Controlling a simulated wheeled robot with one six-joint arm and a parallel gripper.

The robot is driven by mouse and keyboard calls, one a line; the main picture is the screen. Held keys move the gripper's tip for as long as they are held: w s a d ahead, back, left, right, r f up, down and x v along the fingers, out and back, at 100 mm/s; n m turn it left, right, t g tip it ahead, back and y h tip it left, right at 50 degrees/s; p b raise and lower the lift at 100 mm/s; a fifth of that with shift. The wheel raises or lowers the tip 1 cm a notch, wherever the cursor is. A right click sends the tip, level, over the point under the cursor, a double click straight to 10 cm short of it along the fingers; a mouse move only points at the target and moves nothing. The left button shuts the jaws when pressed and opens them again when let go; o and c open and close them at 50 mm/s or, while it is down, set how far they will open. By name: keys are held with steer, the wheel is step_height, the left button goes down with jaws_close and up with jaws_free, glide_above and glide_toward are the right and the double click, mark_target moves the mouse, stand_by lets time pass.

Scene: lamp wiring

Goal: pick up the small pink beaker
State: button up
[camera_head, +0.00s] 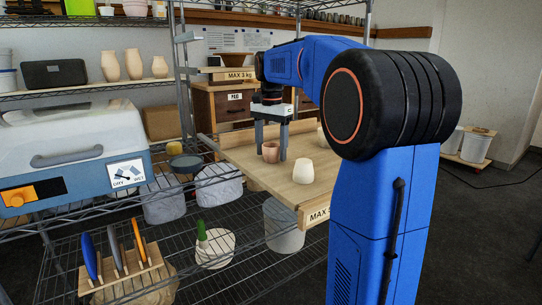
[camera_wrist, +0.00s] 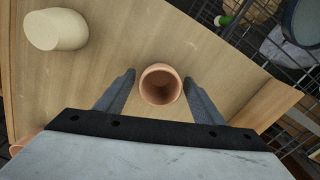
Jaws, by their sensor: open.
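The small pink beaker (camera_head: 270,152) stands upright on a wooden board (camera_head: 240,160). In the wrist view the beaker (camera_wrist: 160,85) shows from above, with its open mouth facing the camera. My gripper (camera_head: 270,150) points down at the board, with one finger to each side of the beaker. In the wrist view my gripper (camera_wrist: 161,92) is open, and a gap shows between each finger and the beaker. It is hard to tell how far down the beaker the fingertips reach.
A wire rack (camera_head: 215,258) adjoins the board at the left. A grey bin (camera_head: 284,228) sits below.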

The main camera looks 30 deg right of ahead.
steer(key=shift+f, duration=0.2)
steer(key=c, duration=1.1)
steer(key=shift+o, duration=0.2)
steer(key=shift+r, duration=0.1)
